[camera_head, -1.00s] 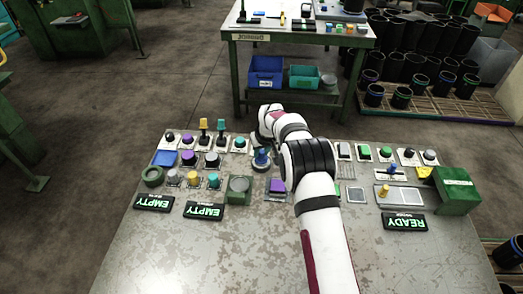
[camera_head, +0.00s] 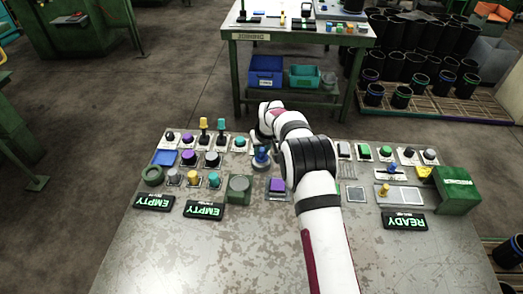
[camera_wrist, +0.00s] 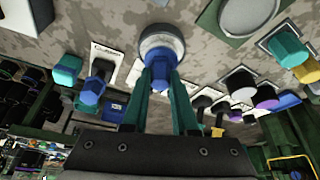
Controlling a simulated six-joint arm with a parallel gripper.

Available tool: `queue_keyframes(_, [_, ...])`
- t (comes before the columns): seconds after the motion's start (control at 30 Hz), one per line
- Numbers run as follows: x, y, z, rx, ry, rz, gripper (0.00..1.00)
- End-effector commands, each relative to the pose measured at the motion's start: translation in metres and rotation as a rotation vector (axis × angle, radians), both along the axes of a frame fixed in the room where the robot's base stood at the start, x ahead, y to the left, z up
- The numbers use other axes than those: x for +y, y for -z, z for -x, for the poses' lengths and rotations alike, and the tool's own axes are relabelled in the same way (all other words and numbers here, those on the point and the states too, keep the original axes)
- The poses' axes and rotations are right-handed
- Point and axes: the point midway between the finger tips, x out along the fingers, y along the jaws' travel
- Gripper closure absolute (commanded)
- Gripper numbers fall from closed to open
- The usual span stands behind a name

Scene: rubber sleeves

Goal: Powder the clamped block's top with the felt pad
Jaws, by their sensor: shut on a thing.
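My gripper (camera_wrist: 160,72) is shut on the blue handle of a round pad with a grey disc base (camera_wrist: 162,42). In the head view the blue-handled pad (camera_head: 261,158) is upright, just left of my arm; I cannot tell whether its base touches the table. A purple block (camera_head: 277,185) sits in a grey holder in front of the pad; it looks like the clamped block. A green box with a round grey top (camera_head: 240,187) stands left of the block. It also shows at the top of the wrist view (camera_wrist: 250,14). The pad's underside is hidden.
Several knobs and buttons stand in rows to the left and right. Two "EMPTY" signs (camera_head: 204,210) lie front left, a "READY" sign (camera_head: 404,221) front right. A green box (camera_head: 457,196) stands at the right edge. The front of the table (camera_head: 200,260) is clear.

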Motion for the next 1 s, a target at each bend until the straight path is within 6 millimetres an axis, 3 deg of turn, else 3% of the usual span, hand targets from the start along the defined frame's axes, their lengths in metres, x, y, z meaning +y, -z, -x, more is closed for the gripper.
queue_keyframes(0.5, [0.000,-0.059,-0.001,-0.006,0.000,-0.001,1.00])
queue_keyframes(1.0, [0.000,-0.063,-0.001,-0.004,0.000,-0.001,1.00])
